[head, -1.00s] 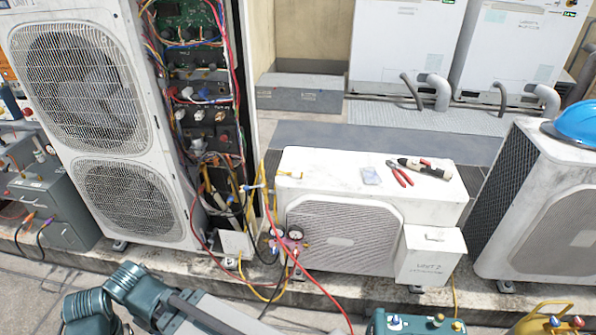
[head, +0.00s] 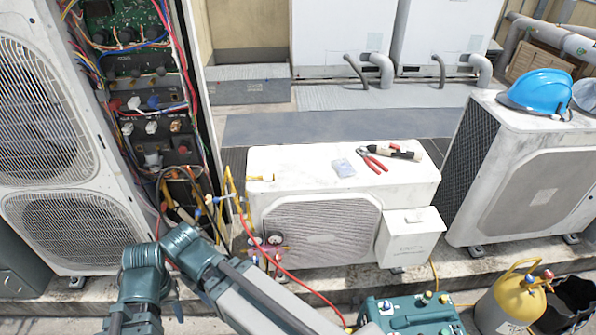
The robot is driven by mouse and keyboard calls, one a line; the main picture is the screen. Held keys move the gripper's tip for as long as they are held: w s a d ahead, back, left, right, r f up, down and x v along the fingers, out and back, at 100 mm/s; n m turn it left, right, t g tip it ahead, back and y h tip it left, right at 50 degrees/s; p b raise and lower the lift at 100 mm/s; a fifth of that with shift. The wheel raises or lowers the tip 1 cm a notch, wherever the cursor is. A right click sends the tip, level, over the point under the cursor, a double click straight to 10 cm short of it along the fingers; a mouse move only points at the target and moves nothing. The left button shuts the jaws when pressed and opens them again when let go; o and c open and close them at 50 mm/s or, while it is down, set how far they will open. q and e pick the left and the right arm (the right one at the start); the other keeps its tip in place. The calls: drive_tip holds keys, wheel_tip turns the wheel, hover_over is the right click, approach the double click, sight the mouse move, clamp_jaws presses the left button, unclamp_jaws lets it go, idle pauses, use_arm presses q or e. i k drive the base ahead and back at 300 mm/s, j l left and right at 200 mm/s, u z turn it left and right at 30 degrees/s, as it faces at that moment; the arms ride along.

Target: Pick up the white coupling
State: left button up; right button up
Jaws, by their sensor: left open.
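A small pale piece (head: 413,219) lies on top of the small white box at the right front of the low condenser. It is too small to tell whether it is the white coupling, and I see no clearer one. My left arm shows at the lower left with its teal joints. My left gripper (head: 142,318) is at the bottom edge, open, with its fingertips largely out of frame. It is well to the left of the pale piece and apart from it. My right gripper is not in view.
The low condenser (head: 335,222) carries red-handled pliers (head: 373,160) and a dark tool. Hoses and gauges hang at its left, beside the tall open unit (head: 50,240). A teal case (head: 410,318) and a yellow cylinder (head: 508,303) stand at the front right. A blue helmet (head: 540,92) rests on the right condenser.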

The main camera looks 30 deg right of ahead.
sight(266, 176)
drive_tip(key=i+l+z, duration=0.1)
drive_tip(key=i+z, duration=0.15)
drive_tip(key=z, duration=0.15)
drive_tip(key=i+z, duration=0.3)
drive_tip(key=z, duration=0.15)
drive_tip(key=i+z, duration=0.25)
drive_tip(key=z, duration=0.15)
drive_tip(key=i+j+z, duration=0.25)
drive_tip(key=l, duration=0.1)
